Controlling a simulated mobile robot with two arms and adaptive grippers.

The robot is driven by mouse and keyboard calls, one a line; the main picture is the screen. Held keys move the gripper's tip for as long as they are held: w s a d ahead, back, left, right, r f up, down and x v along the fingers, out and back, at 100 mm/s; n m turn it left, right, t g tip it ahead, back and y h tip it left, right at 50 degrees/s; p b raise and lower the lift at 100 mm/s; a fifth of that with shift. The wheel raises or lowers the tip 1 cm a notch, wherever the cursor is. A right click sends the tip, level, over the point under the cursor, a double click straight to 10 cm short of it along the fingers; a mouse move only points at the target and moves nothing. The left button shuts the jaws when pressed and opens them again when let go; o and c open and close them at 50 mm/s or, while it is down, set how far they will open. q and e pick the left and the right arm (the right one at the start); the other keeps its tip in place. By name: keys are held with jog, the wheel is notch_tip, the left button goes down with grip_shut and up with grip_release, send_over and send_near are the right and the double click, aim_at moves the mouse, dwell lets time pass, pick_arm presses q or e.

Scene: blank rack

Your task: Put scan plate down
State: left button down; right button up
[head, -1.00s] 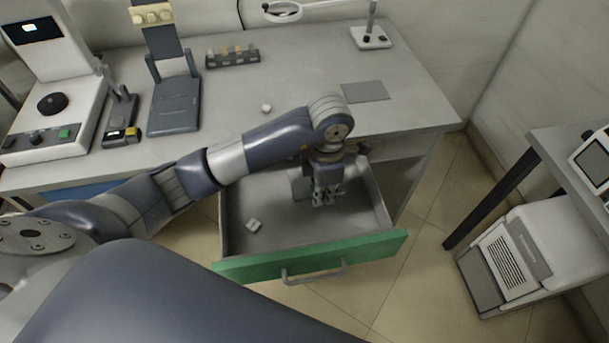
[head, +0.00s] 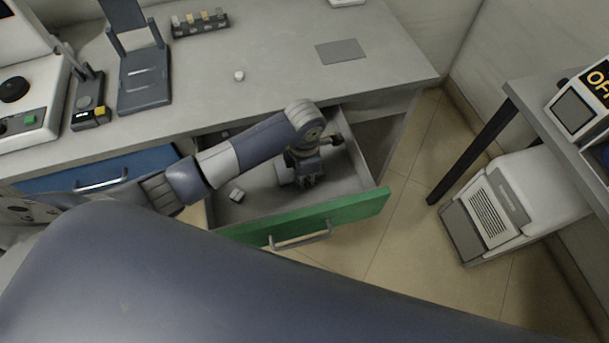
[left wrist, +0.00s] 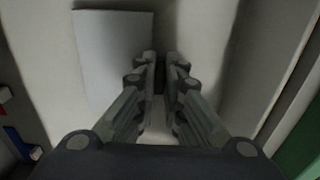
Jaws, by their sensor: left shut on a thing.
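My left gripper (head: 310,180) reaches down into the open green-fronted drawer (head: 350,208), over its right part. In the left wrist view the left gripper (left wrist: 160,62) has its fingers close together on a small dark thing (left wrist: 158,80). I take this to be the scan plate; it is mostly hidden by the fingers. A pale grey block (head: 284,173) lies in the drawer just left of the gripper, and a pale flat face (left wrist: 113,48) shows left of the fingers in the wrist view. My right gripper is not in view.
A small pale block (head: 237,195) lies in the drawer's left part. A blue drawer (head: 100,170) is at the left. The desk holds a grey flat mat (head: 341,51), a small white object (head: 239,75) and a vial rack (head: 200,24). A white machine (head: 515,205) stands at right.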

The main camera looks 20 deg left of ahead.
pick_arm(q)
jog(key=c, duration=1.9)
grip_release()
jog(key=shift+o, duration=1)
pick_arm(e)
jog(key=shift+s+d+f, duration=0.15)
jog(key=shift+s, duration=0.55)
pick_arm(q)
jog(key=shift+w+r, duration=0.1)
jog(key=shift+r, duration=0.25)
notch_tip(320, 180, up, 11)
jog(key=shift+r+b, duration=0.2)
jog(key=shift+b, duration=0.25)
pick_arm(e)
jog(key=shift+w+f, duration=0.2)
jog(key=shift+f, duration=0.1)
